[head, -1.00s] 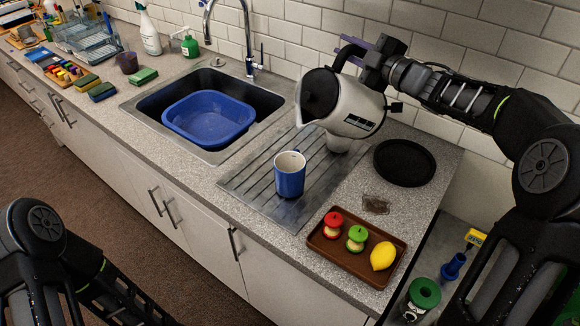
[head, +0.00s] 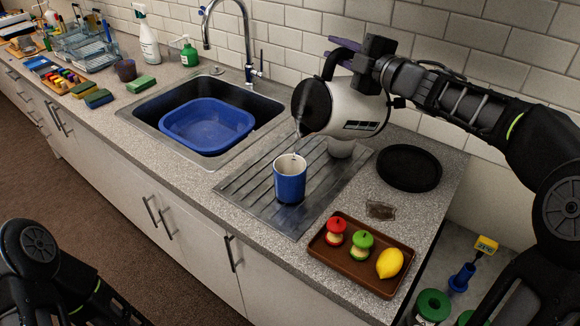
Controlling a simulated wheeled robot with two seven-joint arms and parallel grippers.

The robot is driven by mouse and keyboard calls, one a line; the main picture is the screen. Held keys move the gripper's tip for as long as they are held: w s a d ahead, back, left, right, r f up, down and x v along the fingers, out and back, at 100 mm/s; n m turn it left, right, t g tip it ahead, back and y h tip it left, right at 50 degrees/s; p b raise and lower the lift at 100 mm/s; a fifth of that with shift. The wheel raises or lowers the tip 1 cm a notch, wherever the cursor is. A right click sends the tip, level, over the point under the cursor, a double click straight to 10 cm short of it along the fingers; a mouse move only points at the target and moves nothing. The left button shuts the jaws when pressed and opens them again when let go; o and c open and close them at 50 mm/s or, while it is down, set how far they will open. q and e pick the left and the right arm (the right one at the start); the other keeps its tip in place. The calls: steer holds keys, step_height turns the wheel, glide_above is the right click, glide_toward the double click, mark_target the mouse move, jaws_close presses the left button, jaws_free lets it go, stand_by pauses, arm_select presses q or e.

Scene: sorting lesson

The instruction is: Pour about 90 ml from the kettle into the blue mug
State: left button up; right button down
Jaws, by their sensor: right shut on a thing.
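The white kettle (head: 355,107) with a black lid is tilted well over to the left, held above the drainboard. Its spout points down at the blue mug (head: 291,187). A thin pale streak runs from the spout toward the mug's opening and looks like a stream. The mug stands upright on the metal drainboard (head: 245,193), below and apart from the kettle. Its inside is pale; the liquid level cannot be made out. My right gripper (head: 343,53) is shut on the kettle's black handle. My left arm shows at lower left, its gripper out of view.
A round black plate (head: 409,168) lies at right. A brown tray (head: 330,257) holds two apple-like pieces and a lemon (head: 390,263). The sink (head: 265,112) with a blue basin (head: 205,125) is left.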

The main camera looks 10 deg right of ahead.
steer(key=shift+s+a+r+b, duration=0.2)
steer(key=shift+a+r+b, duration=0.1)
steer(key=shift+a+b, duration=0.1)
steer(key=shift+s+a+f+n+b, duration=0.15)
steer(key=shift+s+a+n+b, duration=0.05)
steer(key=shift+a+n+b, duration=0.3)
steer(key=shift+s+a+f+n+b, duration=0.25)
steer(key=shift+a+n+b, duration=0.05)
steer(key=shift+a+b, duration=0.3)
stand_by(0.7)
steer(key=shift+f, duration=0.1)
stand_by(0.4)
steer(key=shift+d, duration=0.1)
